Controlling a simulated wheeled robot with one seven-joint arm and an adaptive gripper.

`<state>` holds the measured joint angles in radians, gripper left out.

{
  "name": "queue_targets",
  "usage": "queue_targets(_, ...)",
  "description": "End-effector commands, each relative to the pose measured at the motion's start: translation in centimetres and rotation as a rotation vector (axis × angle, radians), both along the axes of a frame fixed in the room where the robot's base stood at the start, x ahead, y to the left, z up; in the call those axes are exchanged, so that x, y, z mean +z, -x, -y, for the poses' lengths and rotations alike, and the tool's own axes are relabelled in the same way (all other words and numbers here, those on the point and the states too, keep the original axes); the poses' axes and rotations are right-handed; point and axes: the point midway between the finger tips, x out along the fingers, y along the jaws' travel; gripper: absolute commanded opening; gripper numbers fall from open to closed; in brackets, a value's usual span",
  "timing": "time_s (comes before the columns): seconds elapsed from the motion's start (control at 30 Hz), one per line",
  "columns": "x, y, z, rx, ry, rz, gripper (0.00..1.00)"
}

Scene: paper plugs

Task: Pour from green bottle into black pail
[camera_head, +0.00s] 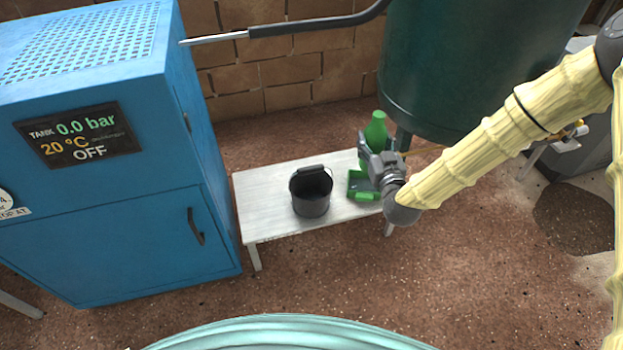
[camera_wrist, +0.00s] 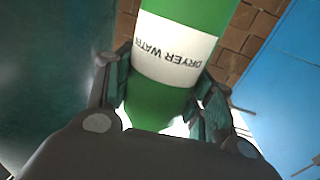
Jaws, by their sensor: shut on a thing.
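The green bottle (camera_head: 376,131) is upright at the right end of the white table in the head view, partly hidden by my gripper (camera_head: 366,150). In the wrist view the bottle (camera_wrist: 160,105) fills the middle, with a white label reading "DRYER WATER". My gripper (camera_wrist: 162,98) is shut on it, one finger on each side. The black pail (camera_head: 311,192) stands on the table to the left of the bottle, upright, its handle at the back rim. I cannot tell whether the bottle's base touches the table or tray.
A blue cabinet (camera_head: 105,210) stands left of the table. A dark pipe (camera_head: 310,27) crosses above. Table between pail and tray is clear.

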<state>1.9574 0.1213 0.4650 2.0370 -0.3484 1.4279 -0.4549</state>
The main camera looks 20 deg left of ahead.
Motion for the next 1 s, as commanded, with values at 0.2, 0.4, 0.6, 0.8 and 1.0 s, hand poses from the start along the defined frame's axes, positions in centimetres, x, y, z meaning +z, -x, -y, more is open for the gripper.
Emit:
queue_targets(0.2, -4.6, -0.7, -3.7, 0.067, 0.001, 0.000, 0.34)
queue_targets(0.4, -7.6, -1.1, -7.0, 0.125, 0.000, 0.002, 0.34)
queue_targets(0.6, -10.7, -1.3, -10.3, 0.181, 0.001, 0.000, 0.34)
queue_targets(0.8, -13.7, -1.4, -13.5, 0.235, 0.002, 0.002, 0.34)
queue_targets(1.0, -16.0, -1.3, -16.3, 0.280, 0.002, 0.002, 0.34)
